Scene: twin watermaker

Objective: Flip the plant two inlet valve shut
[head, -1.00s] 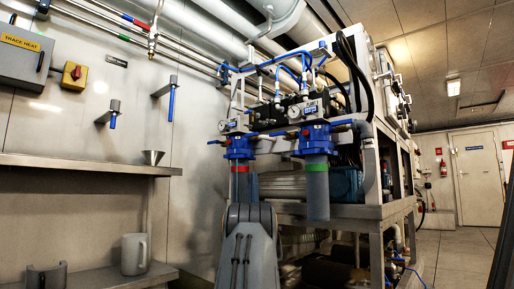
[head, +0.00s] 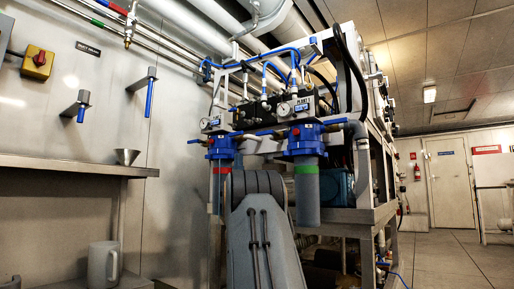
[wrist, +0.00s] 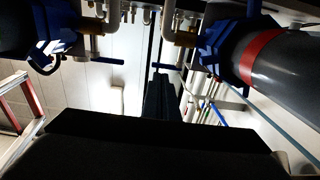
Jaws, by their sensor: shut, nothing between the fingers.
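Two blue-headed filter housings hang on the watermaker frame in the head view: a red-banded one (head: 222,150) at left and a green-banded one (head: 306,185) at right. Each has a gauge and a small plate above it; I cannot read surely which is plant two. Blue lever handles stick out at the left head (head: 196,141) and beside the right head (head: 266,132). In the wrist view, blue levers (wrist: 108,61) and (wrist: 166,67) show near the red-banded housing (wrist: 268,60) and a second housing. My gripper (wrist: 160,82) is shut and empty, below the levers; the head view hides it.
Wall-mounted blue handles (head: 150,98) and a red-yellow switch (head: 37,62) are there too. Free floor (head: 450,255) lies at right, toward a door (head: 447,180).

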